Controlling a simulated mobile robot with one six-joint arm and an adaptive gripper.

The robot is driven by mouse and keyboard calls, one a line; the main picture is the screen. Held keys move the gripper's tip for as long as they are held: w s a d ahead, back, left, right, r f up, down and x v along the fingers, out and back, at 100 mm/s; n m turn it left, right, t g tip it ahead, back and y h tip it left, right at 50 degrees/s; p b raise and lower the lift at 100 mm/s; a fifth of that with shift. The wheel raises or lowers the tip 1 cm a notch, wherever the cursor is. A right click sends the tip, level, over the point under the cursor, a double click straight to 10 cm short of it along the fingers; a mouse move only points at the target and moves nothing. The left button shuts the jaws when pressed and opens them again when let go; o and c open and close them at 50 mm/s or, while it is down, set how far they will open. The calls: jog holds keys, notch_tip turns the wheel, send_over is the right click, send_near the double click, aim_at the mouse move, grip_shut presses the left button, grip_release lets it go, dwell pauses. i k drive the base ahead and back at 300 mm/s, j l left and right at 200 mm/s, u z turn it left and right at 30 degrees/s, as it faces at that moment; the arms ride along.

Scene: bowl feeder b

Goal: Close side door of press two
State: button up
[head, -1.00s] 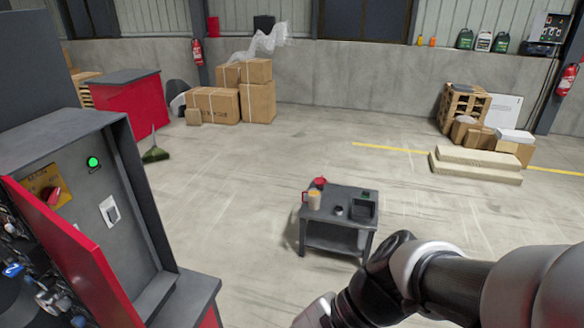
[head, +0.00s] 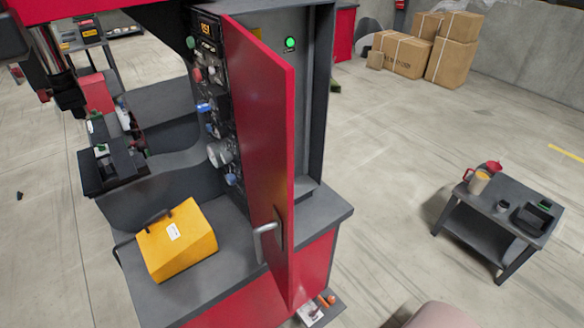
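The press (head: 325,218) fills the left and middle of the head view. Its red side door (head: 262,130) stands open, swung out from the dark cabinet (head: 318,100). A grey handle (head: 267,232) sits low on the door's face. A green lit button (head: 290,43) shows inside the cabinet. Which press number this is cannot be read. My gripper is not in the picture; only a pale rounded part, likely of my arm, shows at the bottom edge.
A yellow box (head: 178,240) sits on the press's ledge. A small dark table (head: 460,220) with a jug and cups stands at right. Small items (head: 318,308) lie by the press's foot. Cardboard boxes (head: 400,55) stand at the back. Floor between press and table is clear.

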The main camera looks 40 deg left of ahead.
aim_at(262, 84)
jog(key=u, duration=1.85)
jog(key=i+j, duration=0.15)
jog(key=j, duration=0.25)
jog(key=i+j, duration=0.15)
jog(key=j, duration=0.25)
jog(key=z, duration=0.05)
